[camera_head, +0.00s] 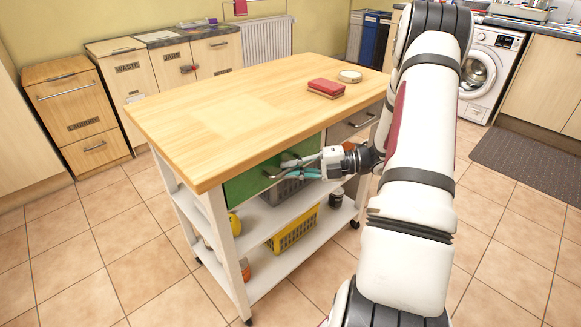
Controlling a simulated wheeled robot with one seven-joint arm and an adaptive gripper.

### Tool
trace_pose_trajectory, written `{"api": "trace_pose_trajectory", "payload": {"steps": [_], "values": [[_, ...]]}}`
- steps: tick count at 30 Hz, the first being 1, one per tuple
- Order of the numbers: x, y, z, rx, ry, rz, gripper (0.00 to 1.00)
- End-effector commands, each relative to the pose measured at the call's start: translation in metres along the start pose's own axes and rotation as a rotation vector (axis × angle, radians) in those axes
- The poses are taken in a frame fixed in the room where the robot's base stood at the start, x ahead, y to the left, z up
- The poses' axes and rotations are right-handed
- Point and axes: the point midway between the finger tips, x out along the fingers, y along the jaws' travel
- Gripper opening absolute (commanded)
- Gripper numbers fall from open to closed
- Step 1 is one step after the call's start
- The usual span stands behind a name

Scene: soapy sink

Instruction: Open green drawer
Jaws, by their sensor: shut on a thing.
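The green drawer (243,185) is set under the wooden top of a white kitchen cart, at the left of its front side. Its front looks flush or nearly flush with the cart frame; I cannot tell whether there is a small gap. A metal handle (268,175) shows on the green front. My gripper (291,168) reaches in from the right, its fingers at the drawer front, and is shut on the handle. The fingers hide part of the handle and the right part of the green front.
The wooden cart top (215,120) overhangs the drawers and carries a red sponge (326,88) and a small round dish (350,76). A grey drawer (350,125) is to the right. A yellow basket (293,230) stands on a lower shelf. The tiled floor in front is clear.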

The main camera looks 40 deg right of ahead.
Motion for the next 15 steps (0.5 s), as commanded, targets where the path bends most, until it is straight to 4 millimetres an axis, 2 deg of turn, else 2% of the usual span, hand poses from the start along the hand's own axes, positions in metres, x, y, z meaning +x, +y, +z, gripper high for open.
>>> {"api": "trace_pose_trajectory", "payload": {"steps": [5,15], "values": [[-0.02,-0.003,-0.019,0.008,-0.003,-0.001,0.0],[-0.088,-0.021,-0.087,0.011,-0.005,0.0,0.0]]}}
